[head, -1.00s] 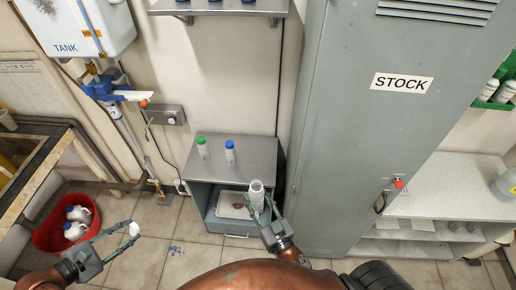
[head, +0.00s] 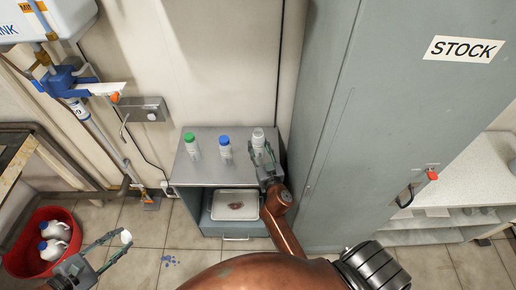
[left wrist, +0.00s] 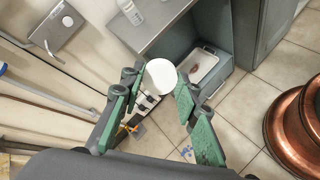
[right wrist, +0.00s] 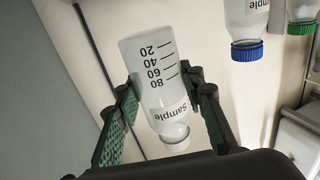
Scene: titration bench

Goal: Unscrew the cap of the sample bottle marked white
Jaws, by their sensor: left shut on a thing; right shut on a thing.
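The white-marked sample bottle (head: 258,137) is a translucent bottle with a bare, uncapped neck. My right gripper (head: 263,158) is shut around its body, at the right end of the grey cabinet top. I cannot tell whether its base touches the top. In the right wrist view the bottle (right wrist: 157,88) shows its scale and "sample" label between the fingers. A round white cap (left wrist: 161,76) is between the fingertips of my left gripper (left wrist: 158,88), clear of the bottle. In the head view the cap (head: 126,237) is at the lower left, above the floor.
A green-capped bottle (head: 191,146) and a blue-capped bottle (head: 225,147) stand on the grey cabinet top (head: 208,170). A tray (head: 235,205) sits in the open compartment below. The tall STOCK cabinet (head: 350,130) rises close on the right. A red tub (head: 38,268) stands on the floor.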

